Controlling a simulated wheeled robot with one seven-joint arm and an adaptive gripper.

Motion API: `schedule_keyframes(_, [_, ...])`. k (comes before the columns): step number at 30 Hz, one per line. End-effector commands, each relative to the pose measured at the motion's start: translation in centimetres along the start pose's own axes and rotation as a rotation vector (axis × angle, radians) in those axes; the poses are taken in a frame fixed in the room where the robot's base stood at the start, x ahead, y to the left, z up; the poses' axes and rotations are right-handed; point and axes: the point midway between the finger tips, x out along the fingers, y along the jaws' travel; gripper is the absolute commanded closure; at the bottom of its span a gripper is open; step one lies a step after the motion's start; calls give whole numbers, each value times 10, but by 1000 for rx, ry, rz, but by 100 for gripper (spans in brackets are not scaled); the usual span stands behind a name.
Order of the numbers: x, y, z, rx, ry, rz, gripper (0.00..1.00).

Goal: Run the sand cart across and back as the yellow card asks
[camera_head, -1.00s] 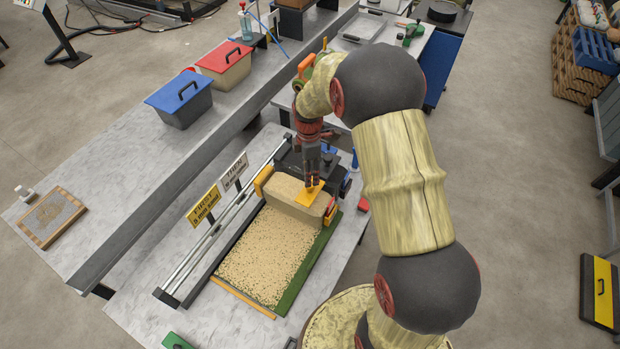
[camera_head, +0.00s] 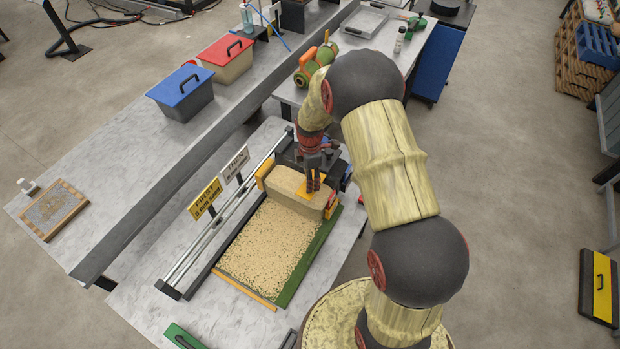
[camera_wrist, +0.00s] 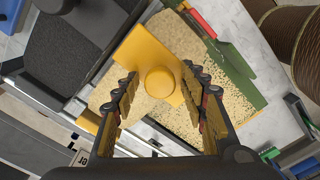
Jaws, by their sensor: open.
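The sand cart (camera_head: 290,186) is a tan sand-filled block with yellow end pieces. It stands at the far end of the sand-covered bed (camera_head: 265,245), by the rails (camera_head: 215,232). A yellow plate with a round knob (camera_wrist: 160,82) sits on top of it. My gripper (camera_head: 312,188) points down at this plate; in the wrist view its open fingers (camera_wrist: 162,100) stand on either side of the knob. I cannot tell whether they touch it. The yellow card (camera_head: 206,199) reads "FIRST" and a white card (camera_head: 235,164) reads "THEN"; their smaller lines are too small to read surely.
A green strip (camera_head: 308,265) borders the bed on the right. Blue (camera_head: 182,98) and red (camera_head: 226,60) lidded bins stand on the long bench behind. A green tool (camera_head: 184,338) lies at the front. The bed's near part is clear.

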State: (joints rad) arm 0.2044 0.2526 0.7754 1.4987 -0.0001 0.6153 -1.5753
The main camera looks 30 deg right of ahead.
Motion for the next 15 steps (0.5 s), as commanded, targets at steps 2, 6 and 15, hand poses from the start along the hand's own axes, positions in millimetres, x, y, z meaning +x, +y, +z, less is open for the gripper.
schedule_keyframes(2, [0, 0, 0, 0, 0, 0, 57])
schedule_keyframes(6, [0, 0, 0, 0, 0, 0, 65])
schedule_keyframes(15, [0, 0, 0, 0, 0, 0, 82])
